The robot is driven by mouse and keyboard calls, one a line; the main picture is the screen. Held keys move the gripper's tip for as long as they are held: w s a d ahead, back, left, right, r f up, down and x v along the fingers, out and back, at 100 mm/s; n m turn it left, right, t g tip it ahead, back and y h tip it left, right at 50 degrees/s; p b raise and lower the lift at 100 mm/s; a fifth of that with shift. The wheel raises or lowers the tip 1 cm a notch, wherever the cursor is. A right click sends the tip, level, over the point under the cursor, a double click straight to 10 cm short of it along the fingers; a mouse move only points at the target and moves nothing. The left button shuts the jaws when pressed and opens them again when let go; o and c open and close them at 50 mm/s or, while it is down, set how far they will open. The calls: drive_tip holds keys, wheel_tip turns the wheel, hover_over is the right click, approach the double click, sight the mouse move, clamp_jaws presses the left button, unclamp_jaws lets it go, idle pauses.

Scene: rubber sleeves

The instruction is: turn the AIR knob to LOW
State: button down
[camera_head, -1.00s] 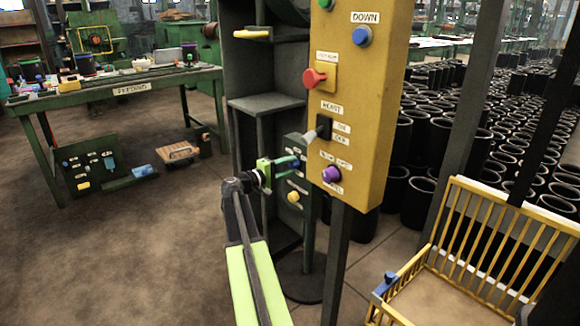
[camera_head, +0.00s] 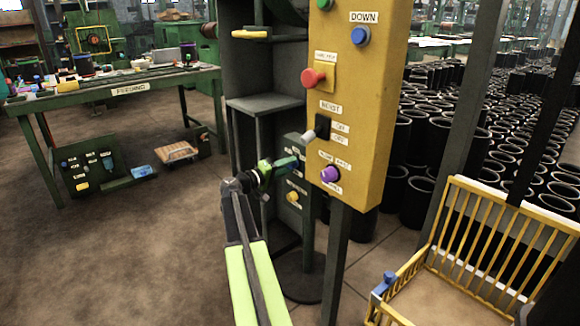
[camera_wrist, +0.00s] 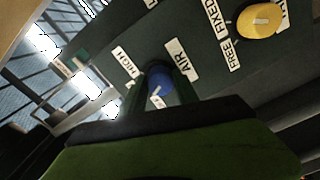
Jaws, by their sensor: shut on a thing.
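The AIR knob (camera_wrist: 160,82) is blue and round, on a dark green panel that carries the label AIR (camera_wrist: 181,61) beside it and the label HIGH (camera_wrist: 124,63) on the other side. My gripper (camera_wrist: 158,90) is shut on the knob, with a dark green finger on each side of it. A small pale mark shows at the knob's lower edge; I cannot tell which setting it points to. No LOW label can be read. In the head view my gripper (camera_head: 292,163) reaches the panel's face and hides the knob.
A yellow knob (camera_wrist: 261,20) with labels FREE and FIXED sits close by on the same panel. A yellow control box (camera_head: 362,105) with buttons and a lever stands just right of my gripper. A yellow barred crate (camera_head: 490,240) stands at the lower right. Open floor lies left.

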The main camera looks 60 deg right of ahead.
drive_tip(key=shift+a+m, duration=0.1)
drive_tip(key=shift+m, duration=2.2)
drive_tip(key=c, duration=0.9)
unclamp_jaws()
drive_tip(key=v, duration=1.7)
drive_tip(key=shift+w+a+r, duration=0.1)
drive_tip(key=shift+a, duration=0.05)
